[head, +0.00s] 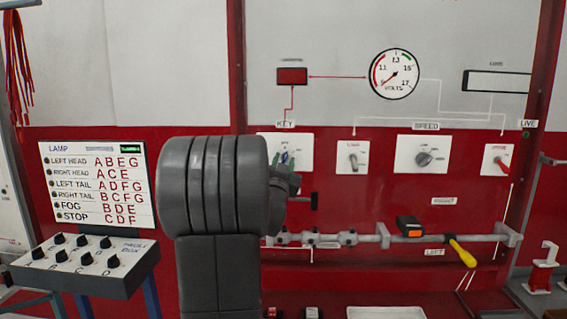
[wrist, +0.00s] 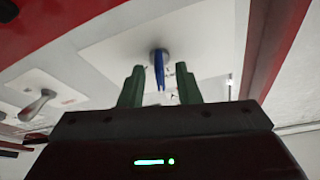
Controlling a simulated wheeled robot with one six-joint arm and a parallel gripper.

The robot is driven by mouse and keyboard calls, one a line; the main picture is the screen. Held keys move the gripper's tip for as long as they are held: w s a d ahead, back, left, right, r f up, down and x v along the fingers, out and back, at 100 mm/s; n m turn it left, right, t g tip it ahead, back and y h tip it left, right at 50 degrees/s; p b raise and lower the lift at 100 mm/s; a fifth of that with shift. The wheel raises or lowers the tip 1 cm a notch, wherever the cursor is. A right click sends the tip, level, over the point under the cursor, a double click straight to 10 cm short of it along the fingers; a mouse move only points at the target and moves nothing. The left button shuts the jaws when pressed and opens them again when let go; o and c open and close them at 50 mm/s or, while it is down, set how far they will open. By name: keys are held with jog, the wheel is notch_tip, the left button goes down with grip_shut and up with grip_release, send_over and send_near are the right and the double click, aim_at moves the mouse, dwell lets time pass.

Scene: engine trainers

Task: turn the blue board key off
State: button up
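The blue key (wrist: 160,70) sits in a round grey switch on a white plate (wrist: 110,45) in the wrist view. My gripper (wrist: 160,80) is open, with one green finger on each side of the key and a visible gap to each. In the head view the key (head: 285,158) shows small on the white plate under the "KEY" label, with my gripper (head: 288,165) at it. The key's exact angle against the plate's markings is too small to read.
To the right are a grey lever switch (head: 353,160), a round knob (head: 425,158) and a red switch (head: 498,160). A rail (head: 330,239) runs below, with a yellow-handled tool (head: 461,252). A voltmeter (head: 394,74) is above. A switch box (head: 85,262) stands at the left.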

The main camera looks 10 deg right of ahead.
grip_shut()
jog(key=n+t+y+b, duration=0.1)
jog(key=n+y+b, duration=0.1)
jog(key=n+b, duration=0.3)
jog(key=shift+d+b, duration=0.1)
jog(key=shift+b, duration=0.6)
jog(key=shift+n, duration=0.3)
